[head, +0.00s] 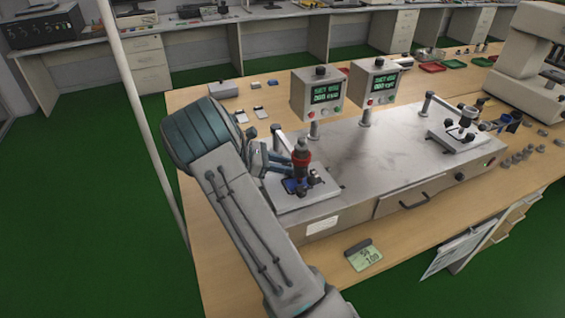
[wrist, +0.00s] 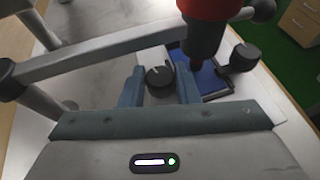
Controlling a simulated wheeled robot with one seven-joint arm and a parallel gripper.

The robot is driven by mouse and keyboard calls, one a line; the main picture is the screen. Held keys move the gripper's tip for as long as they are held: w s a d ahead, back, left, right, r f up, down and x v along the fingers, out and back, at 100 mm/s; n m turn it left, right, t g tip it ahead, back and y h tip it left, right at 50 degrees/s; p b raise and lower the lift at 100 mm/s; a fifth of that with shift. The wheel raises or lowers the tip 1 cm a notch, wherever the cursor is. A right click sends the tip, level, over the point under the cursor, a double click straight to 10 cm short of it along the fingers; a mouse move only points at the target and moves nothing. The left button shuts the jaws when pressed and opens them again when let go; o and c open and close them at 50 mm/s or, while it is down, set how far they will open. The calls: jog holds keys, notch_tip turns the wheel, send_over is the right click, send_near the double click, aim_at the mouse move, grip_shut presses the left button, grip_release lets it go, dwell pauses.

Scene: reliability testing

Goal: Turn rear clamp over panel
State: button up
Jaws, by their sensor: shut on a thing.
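A dark blue panel (head: 291,186) lies on the light plate of the left test station, and it also shows in the wrist view (wrist: 209,78). My gripper (head: 285,162) is low over this station, next to the red and black upright tool (head: 301,158). In the wrist view, my gripper's blue fingers (wrist: 159,88) are on both sides of a black clamp knob (wrist: 159,77), closed on it. This knob is beside the panel's edge; whether its clamp overlaps the panel is unclear. Another black knob (wrist: 243,57) is at the panel's other side. The fingers hide the held knob in the head view.
A grey bar (wrist: 110,54) crosses near the fingers in the wrist view. Two display boxes (head: 318,93) (head: 379,82) stand behind the station. A similar station (head: 459,133) is at the right. The metal fixture top (head: 365,150) between the stations is clear.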

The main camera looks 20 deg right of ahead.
jog(key=shift+w+d+m+g+y+p, duration=0.15)
jog(key=shift+m+g+y+p, duration=0.65)
jog(key=shift+m+g, duration=1.05)
jog(key=o, duration=0.7)
jog(key=b+v, duration=0.1)
jog(key=v, duration=1.3)
jog(key=shift+w, duration=0.2)
jog(key=shift+d, duration=0.2)
